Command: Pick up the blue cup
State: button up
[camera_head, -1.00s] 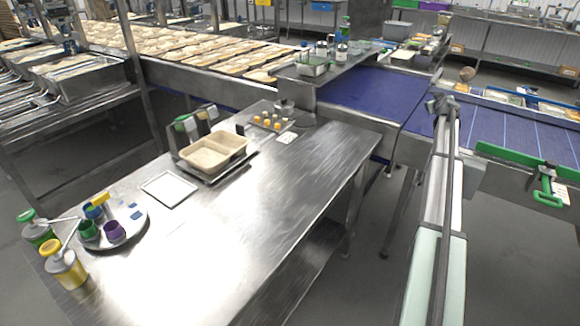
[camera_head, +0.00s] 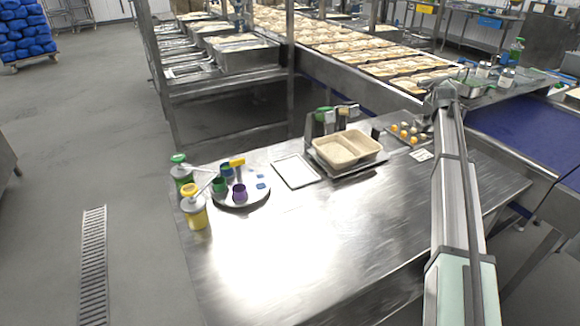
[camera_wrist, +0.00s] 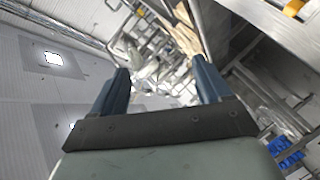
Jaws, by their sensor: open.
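The blue cup (camera_head: 227,171) stands on a round metal tray (camera_head: 258,194) at the left end of the steel table. It is partly hidden behind the green cup (camera_head: 219,186) and close to a yellow object (camera_head: 237,162). A purple cup (camera_head: 239,192) stands in front on the same tray. My gripper (camera_wrist: 160,70) is open and empty in the wrist view, its two blue-grey fingers apart and tilted up towards the ceiling and far racks. The cup does not show in the wrist view. My arm rises at the right of the head view, well away from the cup.
A white-edged flat tray (camera_head: 296,171) and a beige two-part container (camera_head: 347,150) lie to the right. The table's front middle is bare.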

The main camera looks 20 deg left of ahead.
jog(key=s+a+r+n+g+y, duration=0.1)
jog(key=s+a+n+y, duration=0.15)
jog(key=a, duration=1.95)
jog(key=n+g, duration=0.6)
jog(key=g, duration=0.8)
send_over(226, 166)
jog(key=d, duration=0.2)
notch_tip(226, 166, down, 6)
jog(key=r, duration=0.1)
jog(key=shift+m+y, duration=0.25)
jog(key=shift+y, duration=0.1)
jog(key=f, duration=0.4)
jog(key=a+f, duration=0.1)
jog(key=f, duration=0.8)
jog(key=shift+w+a+f, duration=0.1)
jog(key=shift+a+f, duration=0.05)
jog(key=shift+a, duration=0.25)
jog(key=c, duration=1.1)
jog(key=shift+c, duration=0.2)
